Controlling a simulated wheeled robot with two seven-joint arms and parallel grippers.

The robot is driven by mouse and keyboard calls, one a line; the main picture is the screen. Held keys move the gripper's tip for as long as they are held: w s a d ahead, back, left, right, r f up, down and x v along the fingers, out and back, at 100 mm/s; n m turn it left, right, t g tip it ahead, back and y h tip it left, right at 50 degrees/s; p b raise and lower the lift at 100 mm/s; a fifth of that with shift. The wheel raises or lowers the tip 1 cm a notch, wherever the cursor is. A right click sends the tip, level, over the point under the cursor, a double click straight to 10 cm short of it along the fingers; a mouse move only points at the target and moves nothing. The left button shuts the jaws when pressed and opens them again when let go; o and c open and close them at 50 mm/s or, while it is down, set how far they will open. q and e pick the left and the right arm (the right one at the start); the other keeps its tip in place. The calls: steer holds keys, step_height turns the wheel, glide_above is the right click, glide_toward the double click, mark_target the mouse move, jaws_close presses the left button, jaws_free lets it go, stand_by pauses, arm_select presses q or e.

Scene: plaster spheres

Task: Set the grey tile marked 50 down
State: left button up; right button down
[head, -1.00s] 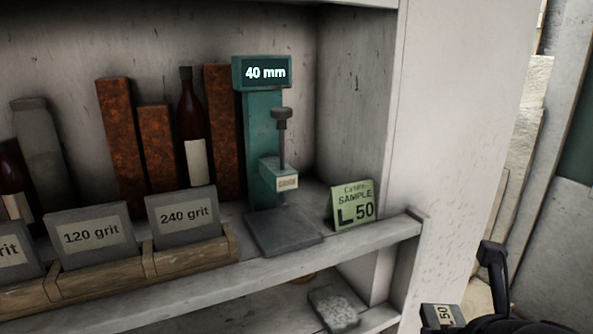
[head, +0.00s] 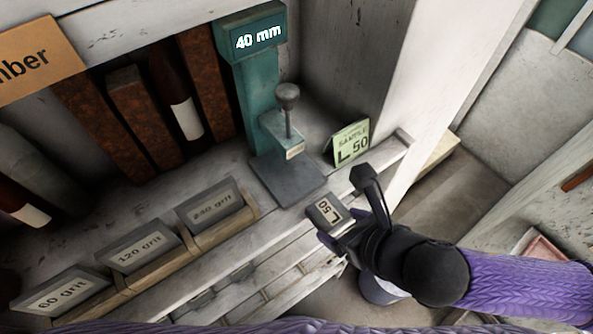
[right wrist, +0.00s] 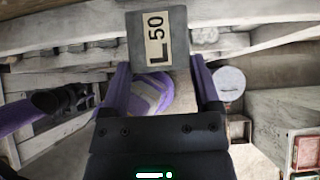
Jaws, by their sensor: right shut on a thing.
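The grey tile marked 50 (head: 322,220) has a pale label reading L 50. My right gripper (head: 350,212) is shut on it and holds it by the shelf's front edge, below the teal gauge. The tile also shows in the right wrist view (right wrist: 178,52), upright between the fingertips, label facing the camera. The teal gauge (head: 255,95) reads 40 mm and has a bare grey base plate (head: 285,190). A green card (head: 350,143) reading SAMPLE L 50 stands to its right. A purple arm with a dark end shows at left in the right wrist view; its jaws are unclear.
Grey tiles marked 60, 120 and 240 grit (head: 210,205) stand in wooden holders (head: 240,220) along the shelf front. Rust-brown blocks (head: 205,85) and a dark bottle (head: 175,90) stand behind. The shelf's side wall (head: 350,60) rises behind the card.

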mark_target(292, 175)
steer(key=w+a, duration=0.1)
steer(key=w, duration=0.1)
steer(key=w+a, duration=0.1)
steer(key=w+a+p, duration=0.1)
steer(key=w+a, duration=0.1)
steer(key=shift+w+r, duration=0.15)
steer(key=shift+w, duration=0.15)
steer(key=w+a, duration=0.1)
steer(key=w+a+p, duration=0.1)
steer(key=w, duration=0.1)
steer(key=shift+w+a, duration=0.3)
steer(key=shift+a, duration=0.05)
steer(key=shift+f, duration=0.35)
steer(key=shift+s+d, duration=0.1)
steer(key=shift+d, duration=0.05)
steer(key=shift+f, duration=0.1)
jaws_free()
